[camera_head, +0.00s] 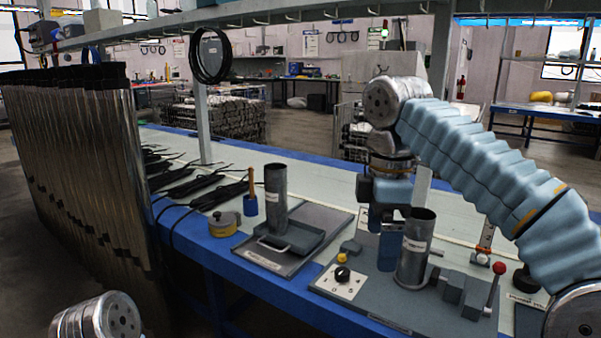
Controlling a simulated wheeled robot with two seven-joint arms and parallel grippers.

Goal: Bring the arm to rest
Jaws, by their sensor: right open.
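My right arm, in a pale blue ribbed sleeve, comes in from the right and bends down over the bench. My right gripper (386,240) points down and is open. Its blue fingers are just left of and partly behind a grey metal tube (416,252). The tube stands upright in a fixture (385,300) on the bench; I cannot tell whether the fingers touch it. My left gripper is not in view; only a metal part of my left arm (97,318) shows at the bottom left.
A second upright tube (276,197) stands on a tray (292,238) to the left. A red-knobbed lever (495,288) and a control box (343,284) flank the fixture. Black cables (205,185) lie on the bench. Long tubes (80,165) stand at the left.

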